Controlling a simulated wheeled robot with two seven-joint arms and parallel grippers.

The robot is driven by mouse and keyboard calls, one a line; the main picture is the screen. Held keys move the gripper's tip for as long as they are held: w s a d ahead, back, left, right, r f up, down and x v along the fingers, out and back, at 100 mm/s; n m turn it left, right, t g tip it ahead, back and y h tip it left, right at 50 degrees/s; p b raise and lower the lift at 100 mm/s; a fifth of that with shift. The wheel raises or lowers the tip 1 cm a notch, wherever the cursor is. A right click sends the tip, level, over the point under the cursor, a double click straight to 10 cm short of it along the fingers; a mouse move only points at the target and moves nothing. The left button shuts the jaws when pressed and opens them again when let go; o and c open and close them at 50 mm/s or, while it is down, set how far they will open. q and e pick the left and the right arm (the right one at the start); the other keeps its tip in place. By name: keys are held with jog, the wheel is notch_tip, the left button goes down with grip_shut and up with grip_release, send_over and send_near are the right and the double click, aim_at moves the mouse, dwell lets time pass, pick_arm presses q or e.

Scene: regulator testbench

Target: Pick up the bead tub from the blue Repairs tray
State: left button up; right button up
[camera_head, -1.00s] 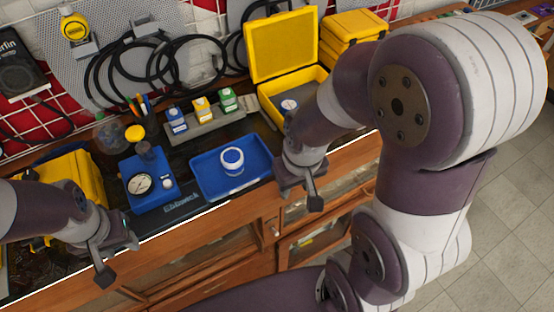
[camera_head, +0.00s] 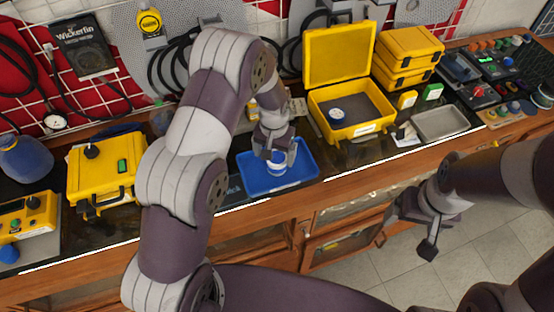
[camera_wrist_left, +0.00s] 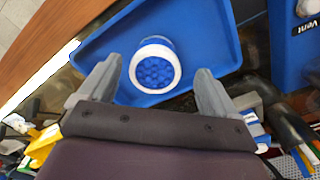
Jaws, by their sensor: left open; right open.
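The bead tub (camera_head: 277,167) is a small white tub with a blue band, standing in the blue Repairs tray (camera_head: 300,178). In the left wrist view the tub (camera_wrist_left: 155,66) shows its top with blue beads, and the tray (camera_wrist_left: 200,30) lies around it. My left gripper (camera_head: 277,150) is above the tub in the head view and partly hides it. In the wrist view the left gripper's fingers (camera_wrist_left: 155,90) are open, one on each side of the tub's near edge, with gaps on both sides. My right gripper (camera_head: 413,232) is open and empty, in front of the bench.
An open yellow case (camera_head: 350,115) holding a small white item stands right of the tray. A grey metal tray (camera_head: 440,124) lies further right. In the wrist view a blue block marked Vent (camera_wrist_left: 294,50) stands beside the tray. My left arm hides the bench left of the tray.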

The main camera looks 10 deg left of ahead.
aim_at(277, 157)
pick_arm(q)
jog(key=f, duration=0.1)
jog(key=f+p, duration=0.1)
jog(key=f, duration=0.2)
jog(key=shift+w+d+f, duration=0.1)
jog(key=shift+w+d, duration=0.2)
jog(key=shift+f, duration=0.15)
jog(key=c, duration=1.1)
jog(key=shift+c, duration=0.2)
